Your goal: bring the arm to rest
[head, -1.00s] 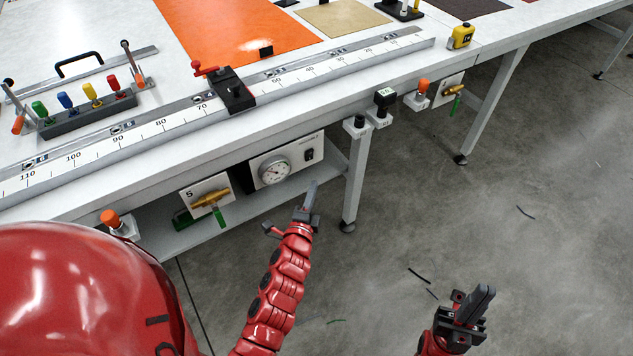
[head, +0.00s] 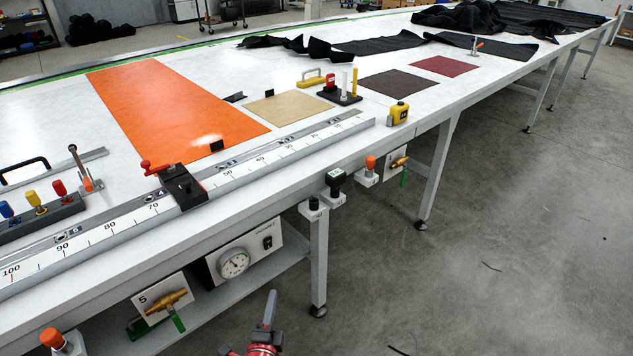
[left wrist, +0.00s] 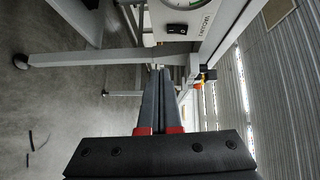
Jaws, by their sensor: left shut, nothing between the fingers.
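My left gripper (head: 269,312) shows at the bottom of the head view, in front of the table's front edge and below its top. Its fingers are together, with nothing between them. In the left wrist view the two grey fingers (left wrist: 159,100) lie side by side, pointing away toward the table's underside, and touch nothing that I can see. Most of the left arm is below the head view. My right gripper does not show in either view now.
The white table (head: 270,165) carries a long ruler (head: 120,222) with a black stop (head: 182,187). Below its edge are a gauge panel (head: 243,254), a brass valve (head: 165,302) and a table leg (head: 318,260). The floor (head: 500,230) at right is mostly clear.

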